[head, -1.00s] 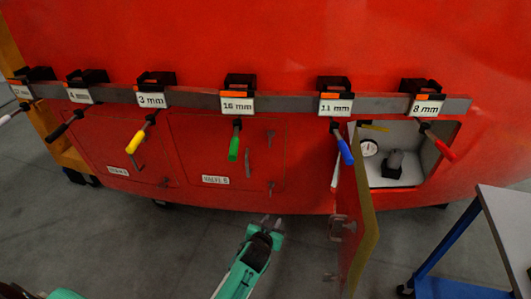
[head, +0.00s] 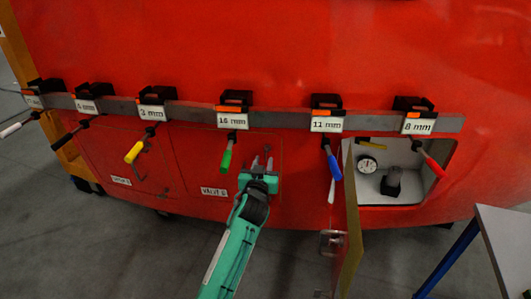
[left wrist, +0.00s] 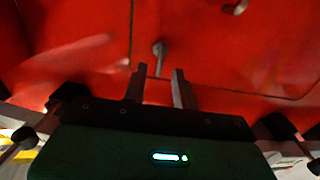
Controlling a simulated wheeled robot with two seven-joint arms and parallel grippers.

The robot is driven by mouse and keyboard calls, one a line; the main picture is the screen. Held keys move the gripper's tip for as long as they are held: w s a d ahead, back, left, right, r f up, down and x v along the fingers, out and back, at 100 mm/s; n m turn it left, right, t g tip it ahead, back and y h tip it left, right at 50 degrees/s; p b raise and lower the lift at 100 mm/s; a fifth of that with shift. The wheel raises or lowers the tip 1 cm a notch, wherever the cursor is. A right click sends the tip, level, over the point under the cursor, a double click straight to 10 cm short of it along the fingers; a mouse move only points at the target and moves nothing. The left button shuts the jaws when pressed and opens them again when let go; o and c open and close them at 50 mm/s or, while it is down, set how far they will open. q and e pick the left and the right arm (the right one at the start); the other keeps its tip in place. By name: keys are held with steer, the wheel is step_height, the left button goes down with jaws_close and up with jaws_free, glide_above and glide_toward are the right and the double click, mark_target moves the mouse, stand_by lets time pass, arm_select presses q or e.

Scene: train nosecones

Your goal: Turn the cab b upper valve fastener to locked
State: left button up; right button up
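The cab b panel (head: 190,165) is shut in the red wall, with a small, hard-to-read label (head: 214,191) at its lower edge. Its upper valve fastener (head: 267,149) is a small grey piece near the panel's upper right corner. My left gripper (head: 262,161) is just below it, reaching up from the floor side. In the left wrist view, the left gripper (left wrist: 159,74) is open, with a grey fastener (left wrist: 159,50) between and just beyond its fingertips. Contact cannot be made out. The gripper hides the lower part of the panel's right side. My right gripper is not in view.
A grey rail (head: 285,122) with labelled holders and coloured-handle tools runs above the panel. The green handle (head: 227,156) hangs close left of my gripper, the blue handle (head: 334,166) to the right. An open door (head: 346,235) juts out beside a lit compartment (head: 405,160).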

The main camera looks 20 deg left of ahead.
mark_target(265, 156)
arm_select(q)
steer(key=shift+w+a, duration=0.2)
steer(key=shift+w, duration=1.1)
steer(key=shift+w+a, duration=0.2)
steer(key=shift+w, duration=1.1)
jaws_close()
